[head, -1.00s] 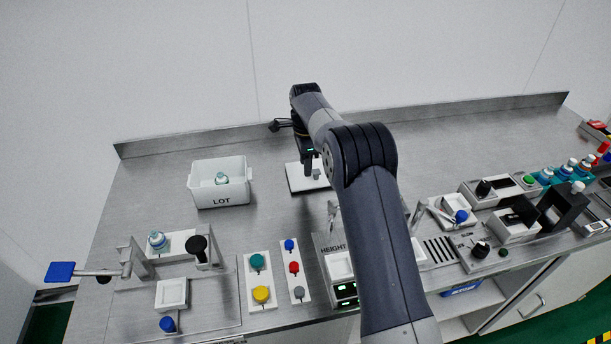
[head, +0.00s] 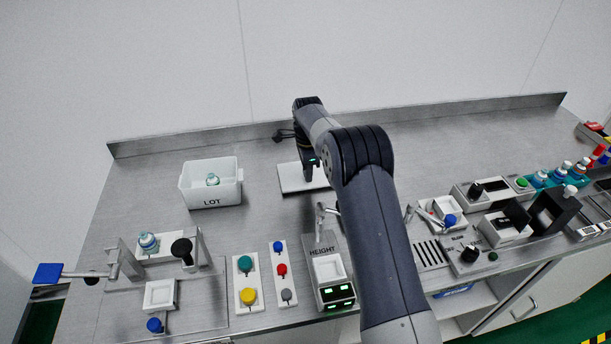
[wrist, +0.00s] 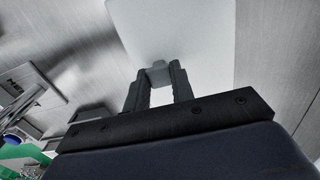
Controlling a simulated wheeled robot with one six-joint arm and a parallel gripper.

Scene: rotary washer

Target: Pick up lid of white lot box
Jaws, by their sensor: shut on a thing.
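The lid (head: 291,179) is a flat white plate on the steel counter, right of the white lot box (head: 211,187), which stands open with LOT on its front. My gripper (head: 309,177) points down over the lid; my arm hides the lid's right part in the head view. In the wrist view, the lid (wrist: 180,30) fills the top middle, and my gripper (wrist: 159,75) is shut on its small knob (wrist: 159,67). I cannot tell whether the lid touches the counter or hangs just above it.
A small bottle (head: 213,180) sits in the lot box. The HEIGHT gauge (head: 330,268) stands in front of the lid, with button panels (head: 247,284) to its left. A low steel back edge (head: 200,138) runs behind. The counter between box and lid is clear.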

